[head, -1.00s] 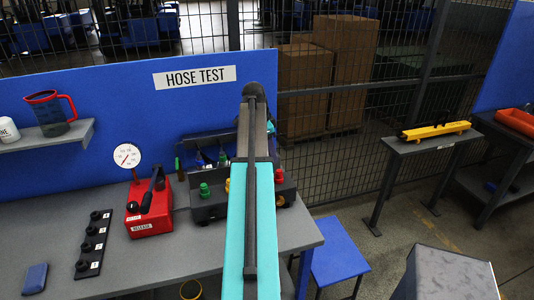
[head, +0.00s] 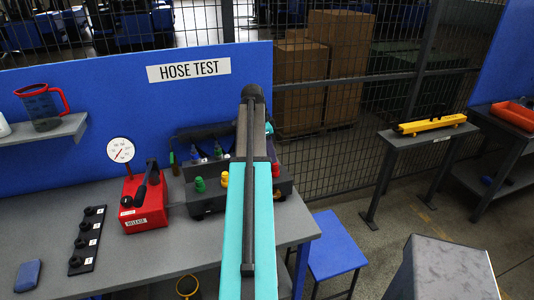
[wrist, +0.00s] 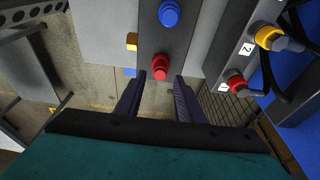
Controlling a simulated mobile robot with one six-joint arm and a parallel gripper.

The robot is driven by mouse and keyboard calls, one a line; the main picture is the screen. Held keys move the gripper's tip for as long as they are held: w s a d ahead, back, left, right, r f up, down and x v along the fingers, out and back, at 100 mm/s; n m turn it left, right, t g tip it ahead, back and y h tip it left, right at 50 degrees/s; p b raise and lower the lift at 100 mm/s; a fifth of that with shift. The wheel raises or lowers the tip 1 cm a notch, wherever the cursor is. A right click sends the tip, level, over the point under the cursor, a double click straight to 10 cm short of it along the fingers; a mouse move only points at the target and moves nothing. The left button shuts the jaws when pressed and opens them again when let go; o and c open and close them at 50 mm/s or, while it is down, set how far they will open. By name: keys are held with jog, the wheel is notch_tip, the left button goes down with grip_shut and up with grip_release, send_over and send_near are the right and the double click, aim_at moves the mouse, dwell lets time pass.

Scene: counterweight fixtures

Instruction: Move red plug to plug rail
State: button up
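In the wrist view, my gripper (wrist: 160,76) is open, its two dark fingers apart. A red plug (wrist: 161,67) shows between and just beyond the fingertips, on a dark block. I cannot tell whether the fingers touch it. In the head view, a red plug (head: 276,170) sits on the dark block (head: 207,207) right of my arm, which hides part of the block and my fingers. The likely plug rail (head: 87,241), a dark strip with several black sockets and white labels, lies on the bench at the left.
The bench (head: 45,205) holds a red release pump (head: 142,205) with a gauge and a blue block (head: 27,275). Green (head: 199,185) and yellow (head: 224,178) plugs stand nearby. In the wrist view, red and yellow hose connectors (wrist: 268,36) are at the right. A blue stool (head: 332,243) stands beside the bench.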

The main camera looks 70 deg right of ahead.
aim_at(275, 168)
jog(key=shift+b+x, duration=1.2)
jog(key=shift+x, duration=1.85)
grip_shut()
